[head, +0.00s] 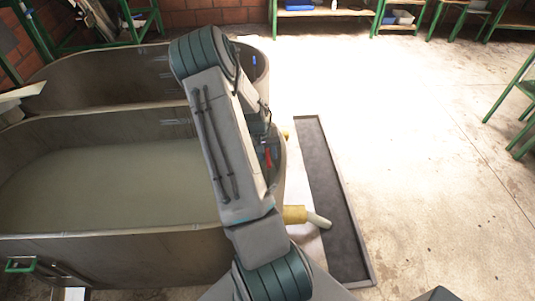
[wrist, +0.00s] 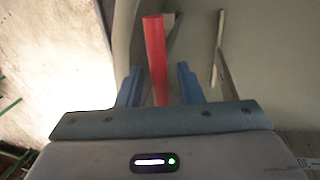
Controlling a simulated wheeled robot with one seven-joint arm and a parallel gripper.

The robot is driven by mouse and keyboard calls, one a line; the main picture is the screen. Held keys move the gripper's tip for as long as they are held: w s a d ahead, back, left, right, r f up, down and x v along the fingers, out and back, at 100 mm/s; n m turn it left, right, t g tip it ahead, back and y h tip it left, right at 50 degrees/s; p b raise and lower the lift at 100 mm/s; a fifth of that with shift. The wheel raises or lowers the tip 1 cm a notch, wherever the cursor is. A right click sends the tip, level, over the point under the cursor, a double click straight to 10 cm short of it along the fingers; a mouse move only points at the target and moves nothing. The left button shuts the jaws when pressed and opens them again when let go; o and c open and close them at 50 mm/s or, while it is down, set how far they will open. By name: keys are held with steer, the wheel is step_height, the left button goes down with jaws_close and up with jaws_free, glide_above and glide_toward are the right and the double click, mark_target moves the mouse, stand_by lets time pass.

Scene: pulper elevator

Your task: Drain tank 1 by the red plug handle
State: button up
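The red plug handle (wrist: 155,55) is a plain upright red bar in the wrist view. My gripper (wrist: 158,78) is open around it, with one blue finger on each side and a visible gap to both. In the head view a small part of the red handle (head: 268,156) shows at the right end of the near tank (head: 120,234), beside my arm. This tank holds murky greenish liquid. My fingers are mostly hidden in the head view, and the plug below the handle is hidden too.
A second tank (head: 100,70) stands behind, with a small blue handle (head: 254,62) at its right end. A yellow outlet fitting (head: 294,214) sticks out at the near tank's right. A dark floor channel (head: 335,210) runs beside it. Open concrete floor (head: 430,130) lies to the right.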

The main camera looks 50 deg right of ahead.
step_height(320, 180, up, 14)
steer(key=w+a+b, duration=0.1)
steer(key=a, duration=0.1)
steer(key=shift+w+f, duration=0.2)
steer(key=shift+w, duration=0.2)
stand_by(0.5)
steer(key=a+r+n+t+y, duration=0.1)
steer(key=a+r, duration=0.2)
steer(key=a, duration=0.2)
steer(key=a+r+n+t, duration=0.1)
steer(key=a+r, duration=0.2)
steer(key=a, duration=0.3)
steer(key=s+a+r+n+t, duration=0.1)
steer(key=s+a+r+n, duration=0.2)
steer(key=s+a, duration=0.3)
steer(key=s+a+r+n+t, duration=0.1)
steer(key=s+a+r+n, duration=0.2)
steer(key=a, duration=1.2)
steer(key=s+r, duration=0.2)
steer(key=s, duration=0.2)
steer(key=shift+s+a+r+y, duration=0.25)
steer(key=shift+s+r+y, duration=0.05)
steer(key=shift+r, duration=0.05)
